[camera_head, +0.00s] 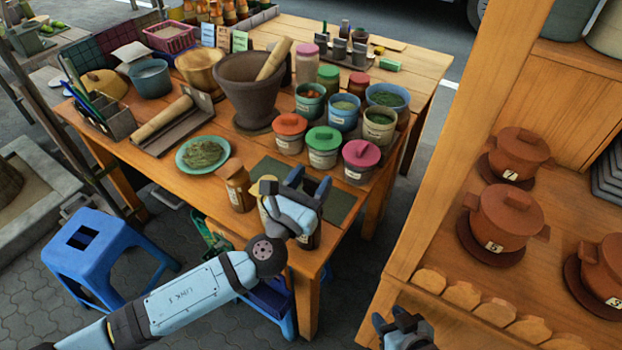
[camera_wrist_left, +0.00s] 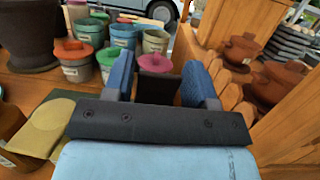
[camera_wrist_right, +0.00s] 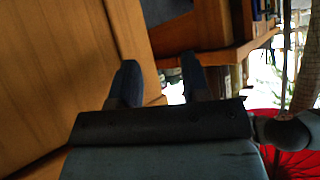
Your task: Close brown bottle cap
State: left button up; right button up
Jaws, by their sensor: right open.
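A small brown bottle (camera_head: 238,193) with a pale label stands near the table's front edge, with a light brown top (camera_head: 231,170) on it. I cannot tell whether that top is seated fully. My left gripper (camera_head: 309,184) is to the right of this bottle, open, with nothing visibly gripped. In the left wrist view a brown jar (camera_wrist_left: 10,125) is cut off at the left edge. My right gripper (camera_head: 403,325) is open and empty, low by the wooden shelf.
Lidded tubs, including a pink-lidded one (camera_head: 361,160), stand behind the left gripper. A green mat (camera_head: 338,205) lies around it. A plate of leaves (camera_head: 203,153) and a mortar (camera_head: 250,90) are further left. The shelf (camera_head: 440,200) with brown pots is at right.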

pick_arm(q)
jog(key=b+v, duration=0.1)
jog(key=v, duration=1.2)
jog(key=shift+s+a+b, duration=0.25)
jog(key=shift+s+b, duration=0.1)
jog(key=shift+b, duration=0.05)
jog(key=shift+f, duration=0.1)
